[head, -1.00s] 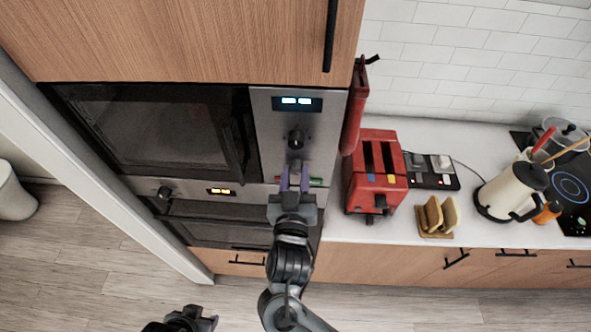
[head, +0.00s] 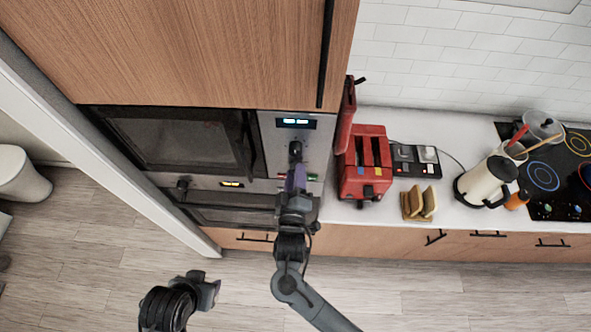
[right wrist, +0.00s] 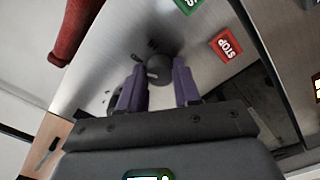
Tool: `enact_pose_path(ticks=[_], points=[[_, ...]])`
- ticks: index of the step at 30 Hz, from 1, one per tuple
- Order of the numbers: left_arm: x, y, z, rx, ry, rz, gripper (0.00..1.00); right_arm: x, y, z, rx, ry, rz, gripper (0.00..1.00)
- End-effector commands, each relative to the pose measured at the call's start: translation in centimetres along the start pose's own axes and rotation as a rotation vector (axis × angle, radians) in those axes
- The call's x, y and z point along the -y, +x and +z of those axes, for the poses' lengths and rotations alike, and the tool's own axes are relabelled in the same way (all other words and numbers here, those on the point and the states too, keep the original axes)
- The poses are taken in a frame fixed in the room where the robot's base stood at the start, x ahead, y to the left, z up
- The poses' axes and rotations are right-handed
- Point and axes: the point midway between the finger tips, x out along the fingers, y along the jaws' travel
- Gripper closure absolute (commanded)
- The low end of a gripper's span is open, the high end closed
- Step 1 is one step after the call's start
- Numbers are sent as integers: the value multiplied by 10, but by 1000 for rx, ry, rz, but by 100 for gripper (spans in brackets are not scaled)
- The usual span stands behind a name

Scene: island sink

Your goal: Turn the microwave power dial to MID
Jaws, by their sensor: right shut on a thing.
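The microwave (head: 285,135) has a grey control panel with a lit display at the right of its dark door. A dark round dial (head: 295,148) is on the panel; it also shows in the right wrist view (right wrist: 158,70). My right gripper (right wrist: 160,88) has its purple fingers on either side of this dial and is shut on it. The fingers (head: 296,178) point up at the panel in the head view. The dial's pointer and markings cannot be read. My left gripper (head: 210,290) is low in the head view, away from the panel; its fingers do not show clearly.
A red STOP button (right wrist: 226,45) and a green button (right wrist: 188,4) are near the dial. A second oven is below the microwave.

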Motion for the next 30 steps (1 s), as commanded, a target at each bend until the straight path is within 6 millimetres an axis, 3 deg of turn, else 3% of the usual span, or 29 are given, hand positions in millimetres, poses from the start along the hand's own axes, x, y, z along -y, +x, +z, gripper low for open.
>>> enact_pose_path(ticks=[23, 24, 28, 30], points=[[3, -7, -2, 3, 11, -8, 57, 0, 0, -2, -3, -99, 0, 98], [3, -7, -2, 3, 11, -8, 57, 0, 0, -2, -3, -99, 0, 61], [3, -7, -2, 3, 11, -8, 57, 0, 0, -1, -2, -99, 0, 42], [3, -7, -2, 3, 10, -8, 57, 0, 0, -1, -2, -99, 0, 42]])
